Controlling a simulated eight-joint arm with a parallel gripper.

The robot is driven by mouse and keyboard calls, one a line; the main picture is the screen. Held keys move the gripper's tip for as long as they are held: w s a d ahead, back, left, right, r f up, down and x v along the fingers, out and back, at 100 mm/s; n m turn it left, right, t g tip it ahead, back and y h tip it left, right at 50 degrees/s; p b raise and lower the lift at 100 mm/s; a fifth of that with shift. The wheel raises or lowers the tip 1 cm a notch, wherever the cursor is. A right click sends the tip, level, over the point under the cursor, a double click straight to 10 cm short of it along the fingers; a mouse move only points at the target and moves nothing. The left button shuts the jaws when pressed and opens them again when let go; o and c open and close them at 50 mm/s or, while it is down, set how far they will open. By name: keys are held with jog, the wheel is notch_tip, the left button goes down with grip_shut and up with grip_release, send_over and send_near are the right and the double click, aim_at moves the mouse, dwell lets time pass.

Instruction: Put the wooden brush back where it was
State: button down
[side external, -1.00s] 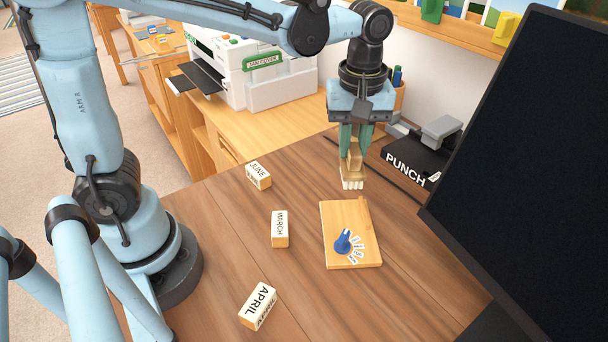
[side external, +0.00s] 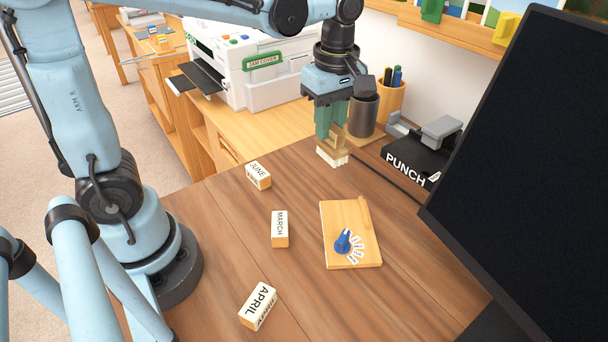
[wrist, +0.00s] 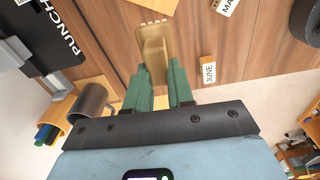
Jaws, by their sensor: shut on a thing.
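My gripper (side external: 329,128) is at the far edge of the table, its green fingers shut on the wooden brush (side external: 336,143). The brush hangs below the fingers with its pale bristles downward; I cannot tell whether they touch the tabletop. In the wrist view the brush (wrist: 153,42) sticks out from between the fingertips (wrist: 158,78), bristles pointing away from the gripper. A wooden board (side external: 338,215) lies nearer the camera, apart from the brush, with a blue piece (side external: 343,241) and white marks on it.
Month blocks reading JUNE (side external: 259,175), MARCH (side external: 280,229) and APRIL (side external: 259,305) lie on the left. A black punch (side external: 415,158), a dark mug (side external: 362,114) and a pen holder (side external: 391,97) stand to the right of the gripper. A monitor (side external: 525,150) borders the right.

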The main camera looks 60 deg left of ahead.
jog(key=shift+w+a+f, duration=0.55)
jog(key=shift+a+f, duration=1.25)
jog(key=shift+a, duration=0.1)
jog(key=shift+w+a+f, duration=0.55)
jog(key=shift+a+f, duration=1.3)
jog(key=shift+a, duration=0.1)
jog(key=shift+w+a+f, duration=0.55)
jog(key=shift+a+f, duration=1.25)
jog(key=shift+a, duration=0.1)
jog(key=c, duration=1)
grip_release()
jog(key=shift+f, duration=0.1)
